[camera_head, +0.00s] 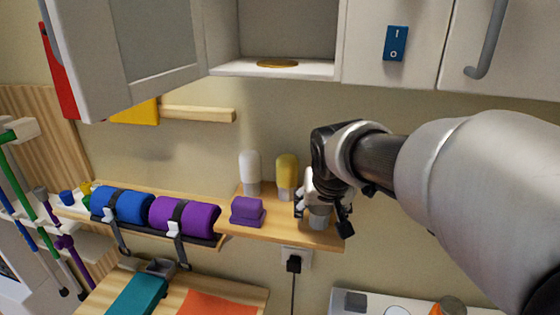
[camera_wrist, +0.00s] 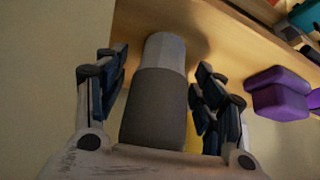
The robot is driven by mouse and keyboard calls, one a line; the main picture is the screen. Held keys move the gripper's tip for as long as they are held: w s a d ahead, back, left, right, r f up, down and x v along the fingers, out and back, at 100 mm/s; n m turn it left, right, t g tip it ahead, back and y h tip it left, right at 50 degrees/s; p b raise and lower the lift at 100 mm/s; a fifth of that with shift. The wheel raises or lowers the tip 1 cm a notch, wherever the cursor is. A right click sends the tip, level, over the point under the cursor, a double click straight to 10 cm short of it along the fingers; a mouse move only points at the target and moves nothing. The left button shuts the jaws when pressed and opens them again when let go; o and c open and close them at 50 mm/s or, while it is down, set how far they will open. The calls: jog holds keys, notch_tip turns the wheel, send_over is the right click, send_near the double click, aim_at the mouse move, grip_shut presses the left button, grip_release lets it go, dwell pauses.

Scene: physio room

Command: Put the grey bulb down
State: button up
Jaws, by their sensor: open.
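The grey bulb (camera_wrist: 157,105), dark grey with a pale base, stands on the wooden shelf (camera_wrist: 135,38) between the fingers of my gripper (camera_wrist: 162,72) in the wrist view. The fingers are open, with a gap on both sides of the bulb. In the head view my gripper (camera_head: 321,214) is over the right end of the shelf (camera_head: 270,232). It hides most of the grey bulb; only the lower part (camera_head: 318,222) shows. A white bulb (camera_head: 250,172) and a yellow bulb (camera_head: 287,176) stand upright to the left.
A purple block (camera_head: 247,211) sits left on the shelf; it also shows in the wrist view (camera_wrist: 277,95). Blue (camera_head: 122,204) and purple (camera_head: 184,215) rolls lie farther left. An open cabinet (camera_head: 275,68) hangs above. A socket with a plug (camera_head: 294,262) is below the shelf.

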jog(key=d+p+v, duration=0.1)
jog(key=p+v, duration=0.1)
jog(key=v, duration=0.9)
jog(key=s+f, duration=0.3)
jog(key=s, duration=0.4)
jog(key=s+f+n+g, duration=0.1)
jog(key=s+f, duration=0.3)
jog(key=s, duration=0.3)
jog(key=s+f+g, duration=0.1)
jog(key=s+f, duration=0.3)
jog(key=s, duration=0.3)
jog(key=shift+y, duration=0.4)
